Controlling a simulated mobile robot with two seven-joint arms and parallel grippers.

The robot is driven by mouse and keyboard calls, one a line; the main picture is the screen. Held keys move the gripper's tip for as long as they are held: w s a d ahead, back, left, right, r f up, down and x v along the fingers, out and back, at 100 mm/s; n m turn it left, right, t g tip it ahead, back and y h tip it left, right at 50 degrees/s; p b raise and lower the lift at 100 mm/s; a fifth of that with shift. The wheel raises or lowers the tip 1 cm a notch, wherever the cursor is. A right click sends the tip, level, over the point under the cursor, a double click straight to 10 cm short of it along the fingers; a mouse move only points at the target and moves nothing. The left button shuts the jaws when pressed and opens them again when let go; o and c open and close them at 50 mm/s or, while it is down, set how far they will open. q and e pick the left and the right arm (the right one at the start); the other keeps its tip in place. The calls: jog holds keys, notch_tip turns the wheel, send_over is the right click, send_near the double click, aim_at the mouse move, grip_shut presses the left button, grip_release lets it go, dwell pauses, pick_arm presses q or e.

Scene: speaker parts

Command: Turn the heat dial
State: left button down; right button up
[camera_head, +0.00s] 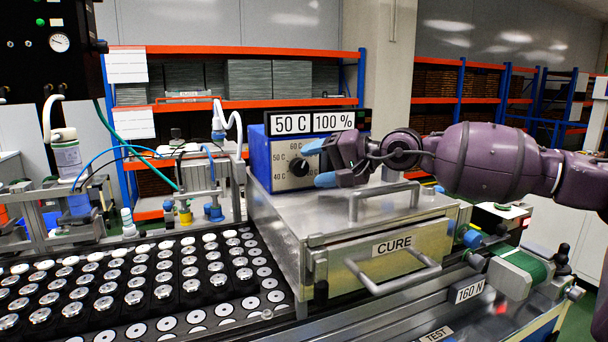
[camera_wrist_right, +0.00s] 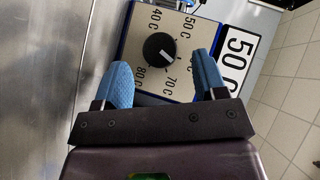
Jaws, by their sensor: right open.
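The heat dial is a round black knob (camera_head: 299,167) on the white face of a blue box (camera_head: 259,158), marked in degrees C. A display (camera_head: 292,123) on top reads "50 C" and "100 %". My right gripper (camera_head: 319,163) is open in front of the dial, with its blue fingers apart. In the right wrist view, the knob (camera_wrist_right: 159,50) appears between and just beyond the open fingers (camera_wrist_right: 163,68). I see no contact. A white mark on the knob slants toward the lower right there; 40, 50, 70 and 80 C labels show. My left gripper is not in view.
The box stands on a metal oven marked "CURE" (camera_head: 392,246) with bar handles (camera_head: 384,195). A black tray (camera_head: 118,322) of several round parts lies left. Tubes and fixtures (camera_head: 205,180) stand behind the tray. A green-belted conveyor (camera_head: 522,267) is at right.

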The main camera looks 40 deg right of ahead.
aim_at(299, 167)
jog(key=shift+b+x, duration=0.85)
jog(key=shift+x, duration=0.55)
jog(key=c, duration=0.9)
